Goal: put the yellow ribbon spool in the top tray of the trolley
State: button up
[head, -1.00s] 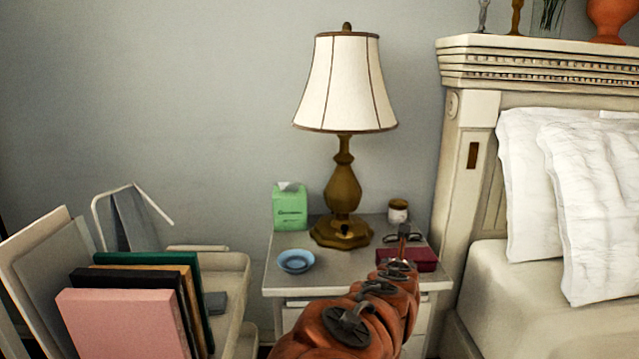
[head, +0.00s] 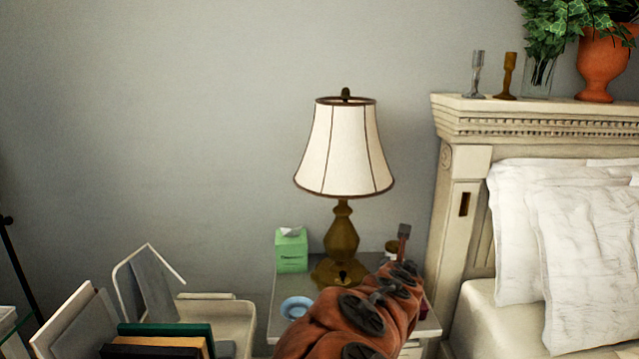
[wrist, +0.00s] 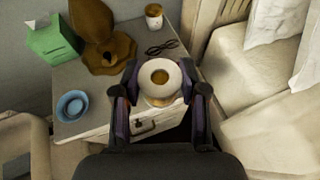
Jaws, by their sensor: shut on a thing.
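The ribbon spool (wrist: 173,72), with a pale round flange and a yellow-gold core, sits between the fingertips of my gripper (wrist: 161,88) in the wrist view. My gripper is shut on it, one finger on each side, above the front of the nightstand. In the head view my orange arm hides the spool and most of the gripper. A cream tray unit at the lower left (head: 235,318), which looks like the trolley, holds several upright books or folders (head: 165,332). Its lower part is out of frame.
The nightstand (wrist: 88,73) holds a brass lamp (head: 342,235), a green tissue box (head: 291,250), a blue bowl (head: 295,307), a small jar (wrist: 154,12) and dark glasses (wrist: 162,47). The bed (head: 500,310) and headboard stand at the right.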

notch_tip(320, 180, up, 7)
jog(key=p, duration=0.6)
jog(key=shift+r, duration=0.2)
